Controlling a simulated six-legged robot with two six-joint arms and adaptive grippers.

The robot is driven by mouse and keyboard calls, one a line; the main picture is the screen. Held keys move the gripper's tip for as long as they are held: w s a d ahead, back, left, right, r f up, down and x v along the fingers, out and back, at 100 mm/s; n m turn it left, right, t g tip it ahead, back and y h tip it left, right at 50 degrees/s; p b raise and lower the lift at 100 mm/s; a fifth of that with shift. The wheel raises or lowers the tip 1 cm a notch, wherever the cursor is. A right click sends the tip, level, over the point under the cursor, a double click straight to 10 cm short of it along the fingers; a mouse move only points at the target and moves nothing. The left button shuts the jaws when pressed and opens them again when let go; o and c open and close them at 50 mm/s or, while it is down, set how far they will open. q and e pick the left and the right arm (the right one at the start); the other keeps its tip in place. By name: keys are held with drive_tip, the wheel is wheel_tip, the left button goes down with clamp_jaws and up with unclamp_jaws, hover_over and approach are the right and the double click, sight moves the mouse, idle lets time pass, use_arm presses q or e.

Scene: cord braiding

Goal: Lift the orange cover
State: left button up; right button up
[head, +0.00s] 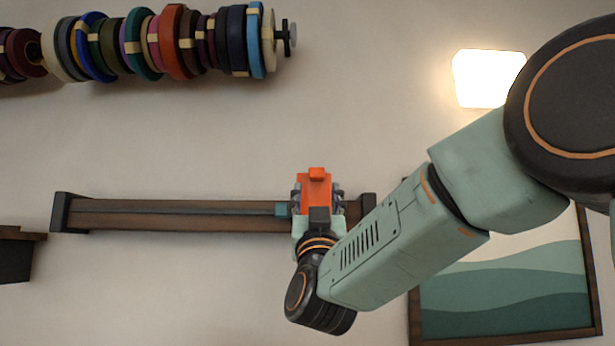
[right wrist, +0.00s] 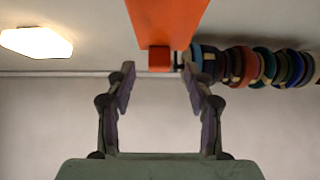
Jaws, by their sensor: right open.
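The orange cover (head: 315,185) is in front of the right part of a wooden rail in the head view, with a small square orange knob at its top end. In the right wrist view the orange cover (right wrist: 168,18) comes down from the top edge, and its knob (right wrist: 159,58) is at its near end. My right gripper (right wrist: 158,74) is open, its fingertips on either side of the knob with gaps on both sides. In the head view my right gripper (head: 317,193) overlaps the cover and partly hides it. My left gripper is not in view.
The wooden rail (head: 170,214) has dark end blocks and a small teal block (head: 282,209) beside my gripper. A row of coloured cord spools (head: 175,42) hangs upper left. A lit lamp (head: 487,78) and a framed picture (head: 510,290) are at the right.

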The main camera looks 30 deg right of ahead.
sight(318, 169)
drive_tip(key=r, duration=0.2)
drive_tip(key=r+p, duration=0.1)
drive_tip(key=shift+s+d+r, duration=0.1)
drive_tip(key=shift+s+r, duration=0.2)
drive_tip(key=shift+r, duration=0.05)
drive_tip(key=w, duration=0.1)
drive_tip(key=w+d+r+p, duration=0.1)
drive_tip(key=w, duration=0.1)
drive_tip(key=w+d, duration=0.1)
drive_tip(key=shift+w+r+p, duration=0.2)
drive_tip(key=shift+r+p, duration=0.15)
drive_tip(key=shift+s+a+r, duration=0.1)
drive_tip(key=shift+s+r, duration=0.3)
drive_tip(key=shift+s, duration=0.25)
drive_tip(key=shift+w+f, duration=0.3)
drive_tip(key=shift+w, duration=0.35)
drive_tip(key=c, duration=0.4)
drive_tip(key=shift+s+r, duration=0.1)
drive_tip(key=shift+s, duration=0.15)
drive_tip(key=c, duration=0.5)
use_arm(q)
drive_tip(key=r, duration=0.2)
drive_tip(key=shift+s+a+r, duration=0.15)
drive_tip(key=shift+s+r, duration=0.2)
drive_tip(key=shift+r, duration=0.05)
use_arm(e)
clamp_jaws()
drive_tip(key=shift+r, duration=0.1)
